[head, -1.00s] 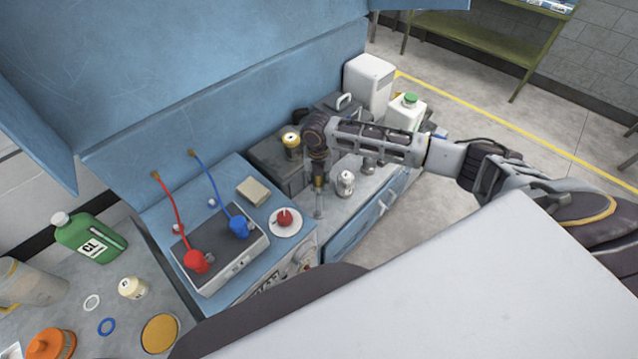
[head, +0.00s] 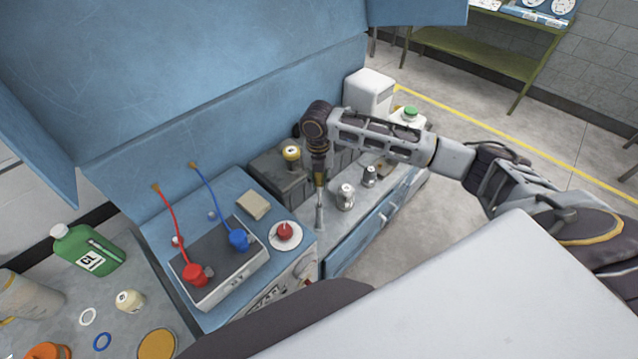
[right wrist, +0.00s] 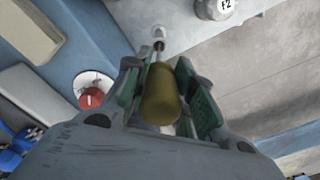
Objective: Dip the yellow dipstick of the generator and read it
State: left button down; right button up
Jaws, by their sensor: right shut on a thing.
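My right gripper (head: 319,168) is shut on the yellow dipstick's handle, above a grey metal tube. In the right wrist view the yellow dipstick (right wrist: 161,98) sits between the green-padded fingers. Its thin rod runs from the handle toward the tube (head: 319,217); the rod's lower end appears to be inside it, so I cannot read any mark. My left gripper is not in view.
A grey box with a red plug (head: 194,274) and a blue plug (head: 238,239) stands left, beside a red knob (head: 284,231). Small silver canisters (head: 345,196) stand right of the tube.

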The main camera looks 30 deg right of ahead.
jog(key=shift+r, duration=2.9)
